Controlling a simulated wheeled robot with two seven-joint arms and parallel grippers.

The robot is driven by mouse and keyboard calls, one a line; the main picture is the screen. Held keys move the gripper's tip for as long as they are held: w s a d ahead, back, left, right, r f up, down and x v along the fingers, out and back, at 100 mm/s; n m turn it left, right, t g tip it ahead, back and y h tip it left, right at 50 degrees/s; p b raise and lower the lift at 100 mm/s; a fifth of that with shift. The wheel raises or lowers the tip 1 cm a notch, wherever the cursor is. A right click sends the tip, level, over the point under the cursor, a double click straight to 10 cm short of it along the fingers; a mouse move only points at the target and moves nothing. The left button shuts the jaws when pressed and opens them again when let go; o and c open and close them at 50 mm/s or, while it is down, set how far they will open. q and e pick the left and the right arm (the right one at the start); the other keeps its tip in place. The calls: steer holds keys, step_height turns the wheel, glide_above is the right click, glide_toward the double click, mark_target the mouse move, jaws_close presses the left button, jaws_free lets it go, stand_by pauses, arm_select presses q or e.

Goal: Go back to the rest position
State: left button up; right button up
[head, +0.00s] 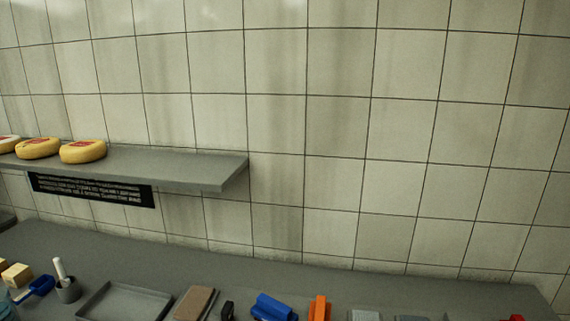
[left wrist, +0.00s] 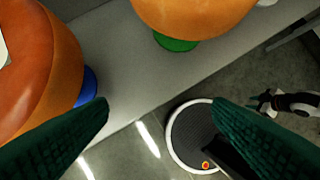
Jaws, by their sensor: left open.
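In the left wrist view my left gripper (left wrist: 160,105) is open, its two dark green fingers spread apart with nothing between them. A large orange cheese wheel (left wrist: 35,75) is beside the left finger, over a blue round piece (left wrist: 88,88). Another orange cheese wheel (left wrist: 195,15) is at the top, over a green round piece (left wrist: 176,43). My right gripper (left wrist: 262,100) shows small at the right edge; its jaws are too small to read. Neither gripper shows in the head view.
In the head view, yellow cheese wheels (head: 83,151) sit on a wall shelf (head: 190,170). The grey counter (head: 150,262) below holds a grey tray (head: 125,304), a mortar (head: 68,290), a blue object (head: 272,307) and an orange one (head: 319,307). The wall at right is bare.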

arm_select(q)
steer(key=s+a+f+n+y, duration=0.1)
steer(key=s+a+n+y, duration=0.2)
steer(key=s+a+n, duration=0.45)
steer(key=s+a+f+m+g+b, duration=0.1)
steer(key=s+f+b, duration=0.15)
steer(key=f, duration=1.45)
steer(key=s+f+b, duration=0.1)
steer(key=f+b, duration=0.2)
steer(key=f, duration=1.4)
steer(key=s+a+f+b, duration=0.1)
steer(key=s+f+b, duration=0.1)
steer(key=s+f, duration=0.6)
steer(key=s+a+f+g+b, duration=0.1)
steer(key=s+a+f+b, duration=0.1)
steer(key=s+f, duration=0.6)
step_height(320, 180, down, 2)
steer(key=shift+a+f, duration=0.15)
steer(key=shift+f, duration=0.1)
